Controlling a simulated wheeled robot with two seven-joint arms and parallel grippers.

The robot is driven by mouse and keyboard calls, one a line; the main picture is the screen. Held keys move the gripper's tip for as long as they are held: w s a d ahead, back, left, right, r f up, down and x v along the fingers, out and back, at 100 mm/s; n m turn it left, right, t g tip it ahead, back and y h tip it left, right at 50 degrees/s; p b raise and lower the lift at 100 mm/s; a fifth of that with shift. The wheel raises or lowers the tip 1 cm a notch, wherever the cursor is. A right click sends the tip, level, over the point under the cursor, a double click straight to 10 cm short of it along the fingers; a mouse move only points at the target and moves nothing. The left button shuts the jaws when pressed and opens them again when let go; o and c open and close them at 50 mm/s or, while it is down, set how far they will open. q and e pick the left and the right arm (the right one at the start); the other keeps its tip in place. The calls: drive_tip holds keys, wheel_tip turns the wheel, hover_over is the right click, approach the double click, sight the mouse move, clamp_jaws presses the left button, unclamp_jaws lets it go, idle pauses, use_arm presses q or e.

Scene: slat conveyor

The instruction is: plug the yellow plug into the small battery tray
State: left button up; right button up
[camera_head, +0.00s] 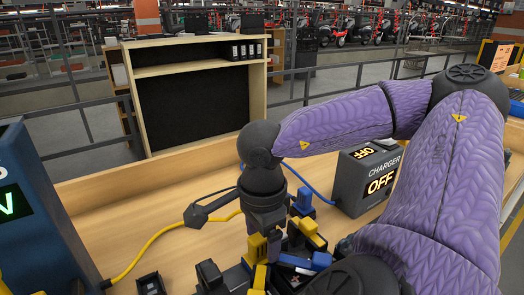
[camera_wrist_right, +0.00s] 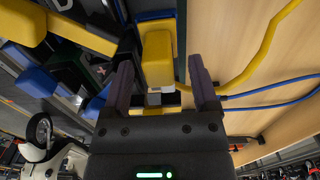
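The yellow plug (camera_wrist_right: 158,60) is between the two fingers of my right gripper (camera_wrist_right: 163,88) in the wrist view. The fingers are open, with a gap showing on each side of the plug. In the head view, my right gripper (camera_head: 262,222) points down over the yellow plug (camera_head: 257,248), and its fingers are mostly hidden. A yellow cable (camera_head: 155,240) runs across the bench toward it. Dark housings with blue and yellow parts (camera_head: 212,276) crowd below; I cannot tell which is the small battery tray or whether the plug is seated. My left gripper is out of view.
A grey charger box (camera_head: 368,180) reading OFF stands to the right, with a blue cable (camera_head: 310,187) beside it. A black connector (camera_head: 196,215) lies left of the gripper. A blue cabinet (camera_head: 35,220) stands at left. The wooden bench (camera_head: 150,200) is clear toward the shelf.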

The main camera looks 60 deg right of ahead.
wheel_tip(320, 180, up, 10)
drive_tip(key=p, duration=0.3)
idle(0.3)
